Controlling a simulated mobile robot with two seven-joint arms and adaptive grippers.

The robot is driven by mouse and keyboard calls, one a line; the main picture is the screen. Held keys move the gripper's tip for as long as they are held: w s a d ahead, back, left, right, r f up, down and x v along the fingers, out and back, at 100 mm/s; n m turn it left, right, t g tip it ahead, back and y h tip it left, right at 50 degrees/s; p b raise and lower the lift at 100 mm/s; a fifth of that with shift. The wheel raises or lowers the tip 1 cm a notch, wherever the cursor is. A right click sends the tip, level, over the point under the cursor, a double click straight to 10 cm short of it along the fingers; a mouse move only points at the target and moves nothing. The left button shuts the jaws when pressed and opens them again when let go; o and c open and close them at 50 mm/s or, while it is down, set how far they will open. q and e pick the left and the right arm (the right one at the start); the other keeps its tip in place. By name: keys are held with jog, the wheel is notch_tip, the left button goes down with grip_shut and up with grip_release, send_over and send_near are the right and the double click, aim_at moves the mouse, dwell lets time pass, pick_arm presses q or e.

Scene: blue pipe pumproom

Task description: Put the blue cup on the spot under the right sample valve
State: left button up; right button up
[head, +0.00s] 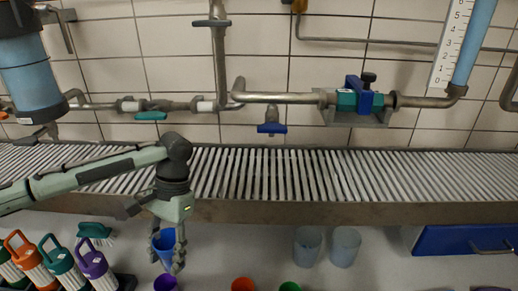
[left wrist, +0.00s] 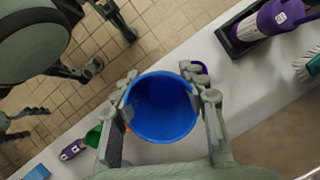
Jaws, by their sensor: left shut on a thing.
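My left gripper (head: 167,262) is shut on the blue cup (head: 164,247), below the front edge of the slatted shelf in the head view. In the left wrist view the blue cup (left wrist: 161,107) sits between the two fingers, its open rim facing the camera and its inside looking empty. A tap with a blue handle (head: 271,128) hangs from the pipe above the shelf; a teal handle (head: 150,116) is on the pipe to its left. I cannot make out a marked spot on the shelf. What seem to be my right gripper's fingers (left wrist: 18,125) show at the wrist view's left edge.
The slatted shelf (head: 300,175) is clear below the blue-handled tap. Below it, on the pale counter (head: 390,270), stand two clear cups (head: 307,245) and purple, orange and green cups. Several bottles (head: 60,262) and a teal brush (head: 95,232) are at left.

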pick_arm(q)
notch_tip(320, 180, up, 7)
jog(key=w+d+n+h, duration=0.1)
jog(key=w+n+h, duration=0.1)
jog(key=n, duration=0.3)
jog(key=shift+w+d+g, duration=0.2)
jog(key=shift+d+g, duration=0.05)
jog(key=shift+g, duration=0.05)
jog(key=shift+a+r, duration=0.15)
